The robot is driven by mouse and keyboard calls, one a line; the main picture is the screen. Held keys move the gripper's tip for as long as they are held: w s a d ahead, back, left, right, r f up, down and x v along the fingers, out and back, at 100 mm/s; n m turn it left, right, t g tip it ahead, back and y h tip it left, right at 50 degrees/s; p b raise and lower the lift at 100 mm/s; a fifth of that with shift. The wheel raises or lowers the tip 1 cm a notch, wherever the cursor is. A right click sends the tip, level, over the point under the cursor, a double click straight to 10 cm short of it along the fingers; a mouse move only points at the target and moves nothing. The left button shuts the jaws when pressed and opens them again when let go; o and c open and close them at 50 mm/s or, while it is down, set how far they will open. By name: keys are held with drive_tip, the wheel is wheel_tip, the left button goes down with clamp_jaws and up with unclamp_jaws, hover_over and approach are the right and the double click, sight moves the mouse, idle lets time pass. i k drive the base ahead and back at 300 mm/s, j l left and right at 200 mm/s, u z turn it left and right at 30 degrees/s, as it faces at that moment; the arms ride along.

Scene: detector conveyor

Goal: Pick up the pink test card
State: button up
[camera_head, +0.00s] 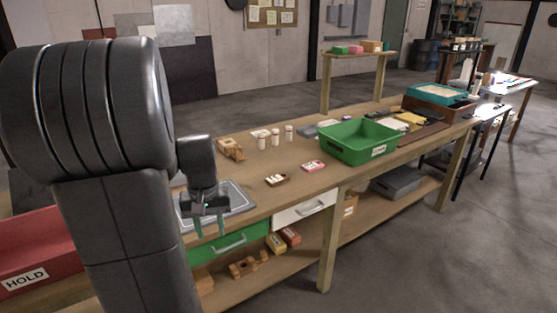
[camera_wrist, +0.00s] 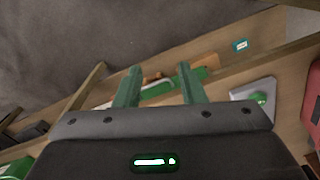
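The pink test card (camera_head: 314,165) is a small pink block with a white label. In the head view it lies flat on the workbench (camera_head: 250,185), in front of the green bin and right of a similar brown card (camera_head: 277,180). My gripper (camera_head: 209,226) points down at the bench's front edge, by the grey tray, to the left of both cards and well apart from them. In the wrist view its two green fingers (camera_wrist: 158,78) stand apart with nothing held between them. I cannot make out the pink card in the wrist view.
A green bin (camera_head: 341,145) stands on the bench, with small white bottles (camera_head: 275,137) behind the cards. A grey tray (camera_head: 240,190) lies near my gripper. A green drawer (camera_head: 228,244) and a white drawer (camera_head: 304,208) sit under the front edge. A red HOLD bin (camera_head: 32,240) is at left.

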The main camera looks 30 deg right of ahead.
sight(312, 166)
drive_tip(key=i+l+u, duration=0.25)
drive_tip(key=l, duration=0.55)
drive_tip(key=l+u, duration=0.2)
drive_tip(key=l, duration=0.6)
drive_tip(key=i+l+u, duration=0.1)
drive_tip(key=l+u, duration=0.15)
drive_tip(key=l, duration=2)
drive_tip(key=i, duration=0.05)
